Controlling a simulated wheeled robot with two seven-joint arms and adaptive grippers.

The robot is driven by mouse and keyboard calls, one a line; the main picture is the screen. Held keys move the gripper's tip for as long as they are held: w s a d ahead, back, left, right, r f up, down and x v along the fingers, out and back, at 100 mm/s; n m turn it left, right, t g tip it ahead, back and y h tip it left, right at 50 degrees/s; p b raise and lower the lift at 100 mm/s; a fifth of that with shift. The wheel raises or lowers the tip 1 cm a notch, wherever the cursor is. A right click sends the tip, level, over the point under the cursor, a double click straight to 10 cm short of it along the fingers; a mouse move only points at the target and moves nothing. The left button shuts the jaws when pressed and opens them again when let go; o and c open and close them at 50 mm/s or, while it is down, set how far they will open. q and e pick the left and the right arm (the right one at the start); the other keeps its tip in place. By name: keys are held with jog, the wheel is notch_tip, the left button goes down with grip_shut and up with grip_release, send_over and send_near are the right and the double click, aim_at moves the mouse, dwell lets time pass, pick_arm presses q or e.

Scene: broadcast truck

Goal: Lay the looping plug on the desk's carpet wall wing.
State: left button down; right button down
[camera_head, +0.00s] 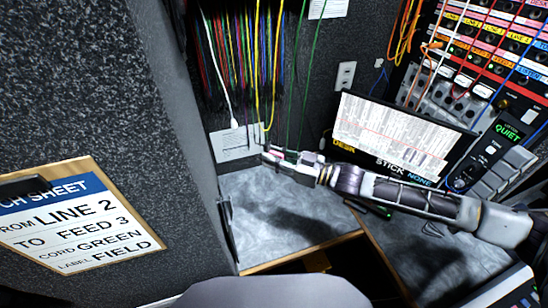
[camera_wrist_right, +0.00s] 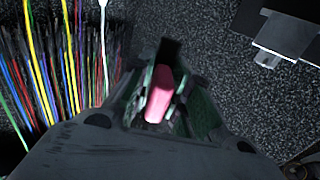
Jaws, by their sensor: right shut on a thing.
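My right gripper (camera_head: 272,154) reaches in from the right, above the far part of the grey desk wing (camera_head: 270,205) beside the carpet wall. In the right wrist view the gripper (camera_wrist_right: 163,85) is shut on a pink-red plug (camera_wrist_right: 159,98), which shows between its dark fingers. The plug is held in the air in front of the carpet wall; any cord on it is hard to make out. The carpet wall (camera_head: 188,105) is speckled dark grey. My left gripper is not in view.
Many coloured cords (camera_head: 240,60) hang on the back wall above the wing. A tilted screen (camera_head: 395,135) and a patch panel (camera_head: 470,60) stand at the right. A clipboard sheet (camera_head: 75,220) hangs at the left. The front of the wing is bare.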

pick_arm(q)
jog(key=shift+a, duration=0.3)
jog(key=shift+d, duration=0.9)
pick_arm(e)
jog(key=shift+d+g, duration=0.1)
jog(key=shift+g, duration=0.2)
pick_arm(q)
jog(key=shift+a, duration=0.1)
pick_arm(e)
jog(key=shift+d+r+n, duration=0.1)
jog(key=shift+n, duration=0.3)
